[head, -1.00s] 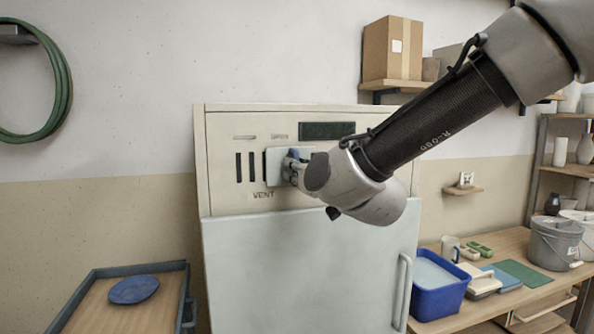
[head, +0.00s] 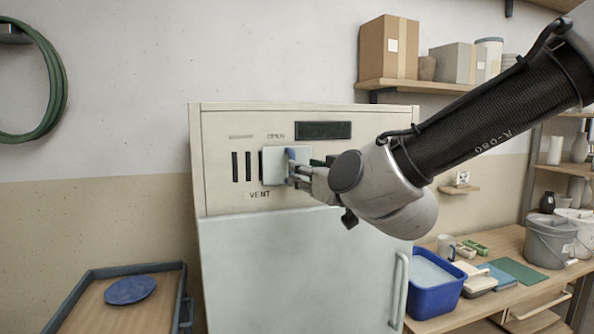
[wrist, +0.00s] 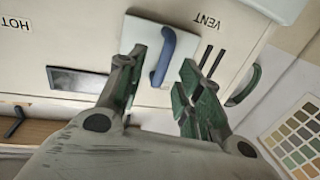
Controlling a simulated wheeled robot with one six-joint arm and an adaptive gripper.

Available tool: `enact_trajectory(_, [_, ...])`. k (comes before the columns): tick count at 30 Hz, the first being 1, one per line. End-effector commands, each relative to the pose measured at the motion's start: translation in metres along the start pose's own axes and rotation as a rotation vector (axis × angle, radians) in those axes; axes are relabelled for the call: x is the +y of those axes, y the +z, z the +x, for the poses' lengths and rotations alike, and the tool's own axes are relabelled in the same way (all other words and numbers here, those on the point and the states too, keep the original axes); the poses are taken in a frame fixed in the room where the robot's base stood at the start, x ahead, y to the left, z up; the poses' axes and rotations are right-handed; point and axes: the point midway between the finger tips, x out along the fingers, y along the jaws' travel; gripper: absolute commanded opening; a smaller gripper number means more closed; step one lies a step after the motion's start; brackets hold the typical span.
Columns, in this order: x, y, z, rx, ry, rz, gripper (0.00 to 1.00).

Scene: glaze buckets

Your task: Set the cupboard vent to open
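The cupboard vent on the upper front of the cream cupboard (head: 197,150) has a pale square plate (head: 274,168) beside dark upright slots (head: 241,167). The word VENT is below, and a small label that seems to read OPEN is above. A blue handle (wrist: 163,58) stands out from the plate (wrist: 135,40). My gripper (head: 291,174) is at the handle, reaching in from the right. In the wrist view my gripper (wrist: 160,66) has its fingers apart, one on each side of the handle, with gaps visible. Whether the plate covers more slots is hidden.
The cupboard's pale door (head: 300,270) is shut, with a long handle at right. A trolley with a blue plate (head: 130,290) stands left. A blue basin (head: 432,285) and grey bucket (head: 550,242) stand on the right bench. A shelf with boxes hangs above.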

Motion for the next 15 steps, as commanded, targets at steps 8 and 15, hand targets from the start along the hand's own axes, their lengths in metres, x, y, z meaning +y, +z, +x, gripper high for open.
enact_trajectory(8, [0.0, -0.001, -0.052, 0.003, -0.001, 0.001, 0.35])
enact_trajectory(15, [0.001, 0.0, -0.065, -0.001, 0.001, 0.0, 0.35])
